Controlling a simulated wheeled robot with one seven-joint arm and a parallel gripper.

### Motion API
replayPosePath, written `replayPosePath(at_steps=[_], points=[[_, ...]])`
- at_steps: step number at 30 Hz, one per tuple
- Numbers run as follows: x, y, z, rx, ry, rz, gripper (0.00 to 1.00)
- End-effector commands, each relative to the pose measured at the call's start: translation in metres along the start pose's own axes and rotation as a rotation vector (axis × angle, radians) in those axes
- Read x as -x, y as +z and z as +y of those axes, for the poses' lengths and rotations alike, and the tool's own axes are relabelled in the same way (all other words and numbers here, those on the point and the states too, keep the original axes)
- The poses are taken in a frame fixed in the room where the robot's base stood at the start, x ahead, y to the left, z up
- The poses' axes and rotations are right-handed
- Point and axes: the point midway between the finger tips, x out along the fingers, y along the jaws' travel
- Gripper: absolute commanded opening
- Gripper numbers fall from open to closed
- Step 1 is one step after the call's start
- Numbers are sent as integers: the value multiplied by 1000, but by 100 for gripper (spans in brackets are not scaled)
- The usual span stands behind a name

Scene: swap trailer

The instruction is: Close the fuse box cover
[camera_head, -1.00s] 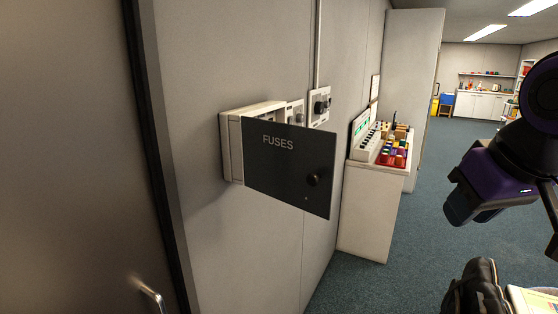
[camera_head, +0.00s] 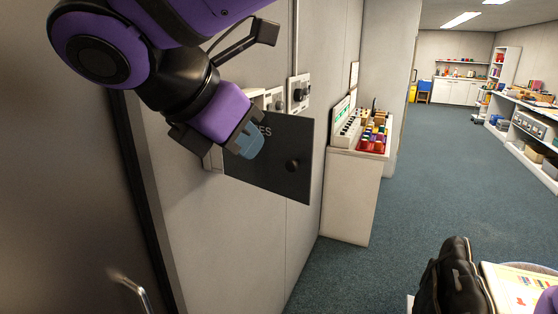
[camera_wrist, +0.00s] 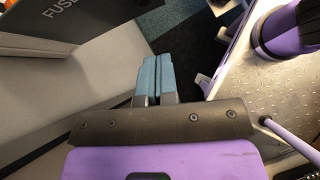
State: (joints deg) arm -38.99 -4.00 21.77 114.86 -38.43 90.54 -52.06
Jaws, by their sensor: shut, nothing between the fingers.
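The fuse box cover (camera_head: 270,165) is a dark grey panel with the word FUSES and a round black knob (camera_head: 292,165). It stands swung out from the wall, so it is open. It also shows at the top left of the wrist view (camera_wrist: 85,25). My gripper (camera_head: 250,143) is in front of the cover's left part in the head view and hides some of the lettering and most of the white fuse box. Its blue fingertips are together and empty in the wrist view (camera_wrist: 157,75). I cannot tell whether they touch the cover.
Wall switches (camera_head: 298,90) sit just behind the cover. A white cabinet (camera_head: 345,195) with colored items stands to its right. A door with a metal handle (camera_head: 135,295) is at the left. A black bag (camera_head: 452,280) is in front.

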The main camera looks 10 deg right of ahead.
Motion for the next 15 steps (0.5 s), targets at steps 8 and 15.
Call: replayPosePath(at_steps=[8, 15], points=[[19, -20, 12, 150, 38, -62, 0], [-14, -18, 12, 146, 34, -61, 0]])
